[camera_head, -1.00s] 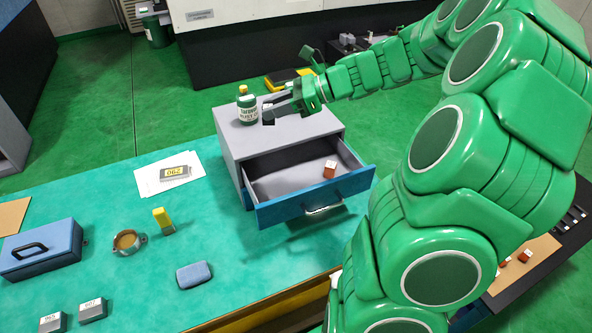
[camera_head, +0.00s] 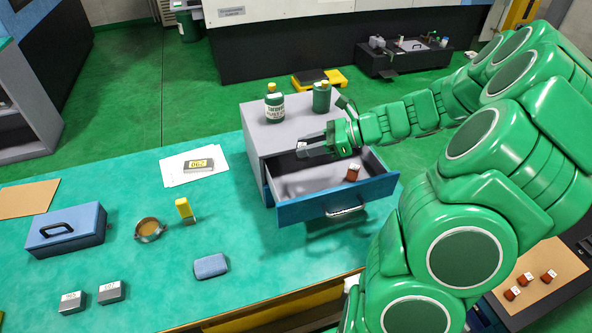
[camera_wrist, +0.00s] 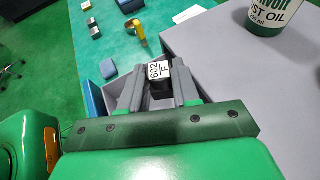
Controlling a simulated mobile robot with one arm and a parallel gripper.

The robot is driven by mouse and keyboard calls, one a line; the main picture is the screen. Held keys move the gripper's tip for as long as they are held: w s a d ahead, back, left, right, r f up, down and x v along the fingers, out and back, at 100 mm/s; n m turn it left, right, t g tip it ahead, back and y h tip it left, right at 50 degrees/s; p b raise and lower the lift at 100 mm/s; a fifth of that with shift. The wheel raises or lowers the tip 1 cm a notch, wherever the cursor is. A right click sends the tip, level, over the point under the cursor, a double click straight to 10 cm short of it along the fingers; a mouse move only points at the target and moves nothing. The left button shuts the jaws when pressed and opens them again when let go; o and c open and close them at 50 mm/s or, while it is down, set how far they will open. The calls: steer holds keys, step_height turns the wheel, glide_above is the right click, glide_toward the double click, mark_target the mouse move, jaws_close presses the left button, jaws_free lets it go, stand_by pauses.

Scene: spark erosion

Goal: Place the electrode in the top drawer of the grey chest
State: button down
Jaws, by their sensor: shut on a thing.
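My gripper (camera_head: 312,150) is shut on a dark block, the electrode (camera_wrist: 157,74), whose white label reads 602 and F in the wrist view. In the head view my gripper is over the back part of the open top drawer (camera_head: 335,205) of the grey chest (camera_head: 258,140). The drawer has a blue front and a grey inside. A copper-coloured block (camera_head: 352,173) with a white top lies in it toward the right. The held block is small in the head view, and its underside is hidden.
Two green bottles (camera_head: 274,103) (camera_head: 321,97) stand on the chest top. On the teal table are a blue box (camera_head: 66,230), a ring-shaped part (camera_head: 149,229), a yellow-topped item (camera_head: 184,209), a blue pad (camera_head: 210,266), and labelled grey blocks (camera_head: 112,291).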

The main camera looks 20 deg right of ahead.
step_height(320, 180, down, 8)
steer(key=shift+w+a, duration=0.25)
steer(key=shift+a, duration=0.2)
steer(key=shift+x, duration=1.55)
steer(key=shift+f, duration=0.1)
steer(key=c, duration=0.8)
jaws_free()
